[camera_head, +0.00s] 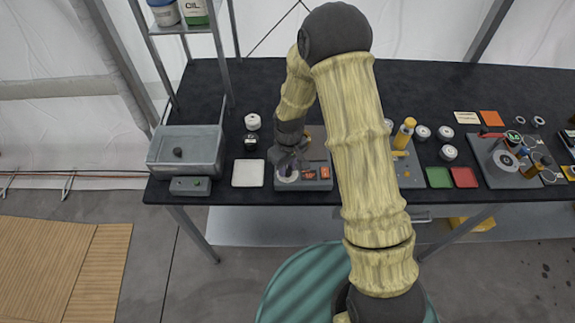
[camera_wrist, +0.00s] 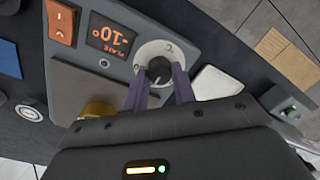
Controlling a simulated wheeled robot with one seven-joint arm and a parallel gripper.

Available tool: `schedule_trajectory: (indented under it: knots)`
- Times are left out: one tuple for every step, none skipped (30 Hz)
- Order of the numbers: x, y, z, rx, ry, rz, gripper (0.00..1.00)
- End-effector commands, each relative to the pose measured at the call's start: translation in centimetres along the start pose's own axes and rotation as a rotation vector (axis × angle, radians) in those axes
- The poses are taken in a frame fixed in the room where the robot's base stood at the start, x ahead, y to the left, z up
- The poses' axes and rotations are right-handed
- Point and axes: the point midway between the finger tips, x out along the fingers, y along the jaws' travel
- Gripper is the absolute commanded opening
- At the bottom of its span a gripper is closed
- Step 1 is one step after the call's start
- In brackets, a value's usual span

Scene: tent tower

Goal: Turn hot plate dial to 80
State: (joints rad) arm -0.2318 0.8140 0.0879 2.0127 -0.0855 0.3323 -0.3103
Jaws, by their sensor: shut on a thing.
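The hot plate (camera_head: 318,185) is a grey unit at the front edge of the black table. Its front panel (camera_wrist: 122,68) fills the upper middle of the wrist view. It has a dark display (camera_wrist: 112,37) with orange digits, tilted and hard to read, and an orange rocker switch (camera_wrist: 60,22). The dial is a dark round knob (camera_wrist: 159,70) on a pale marked disc (camera_wrist: 152,50). My gripper (camera_wrist: 161,80) is shut on the knob, one purple finger on each side. In the head view my gripper (camera_head: 288,164) is over the panel's left end and partly hides the dial.
A white square pad (camera_head: 248,173) lies just left of the hot plate. Further left are a grey bin (camera_head: 185,150) and a small box with a green button (camera_head: 190,186). A yellow bottle (camera_head: 403,133) and green (camera_head: 439,177) and red (camera_head: 464,177) squares are to the right.

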Motion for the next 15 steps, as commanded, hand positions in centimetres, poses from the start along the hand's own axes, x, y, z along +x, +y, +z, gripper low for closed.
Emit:
schedule_trajectory:
  knots:
    - [-0.02, -0.01, 0.0, 0.003, 0.0, 0.0, 0.04]
    - [-0.02, -0.01, 0.0, 0.005, 0.0, 0.0, 0.04]
    - [-0.01, 0.0, 0.0, 0.01, 0.0, 0.0, 0.04]
    - [-0.01, 0.0, 0.0, 0.014, 0.001, 0.0, 0.04]
    - [-0.01, 0.0, 0.0, 0.019, 0.001, 0.0, 0.04]
    - [0.0, 0.01, 0.0, 0.028, 0.001, 0.0, 0.04]
    - [0.0, 0.01, 0.0, 0.036, 0.002, 0.0, 0.04]
    - [0.0, 0.02, 0.0, 0.046, 0.002, 0.001, 0.04]
    - [0.01, 0.03, 0.0, 0.06, 0.003, 0.001, 0.04]
    - [0.01, 0.05, 0.01, 0.072, 0.003, 0.001, 0.04]
    - [0.01, 0.06, 0.01, 0.086, 0.004, 0.001, 0.04]
    - [0.01, 0.07, 0.01, 0.108, 0.005, 0.001, 0.04]
    - [0.02, 0.08, 0.01, 0.124, 0.005, 0.001, 0.04]
    - [0.02, 0.09, 0.01, 0.142, 0.006, 0.002, 0.04]
    - [0.03, 0.08, 0.02, 0.168, 0.007, 0.002, 0.04]
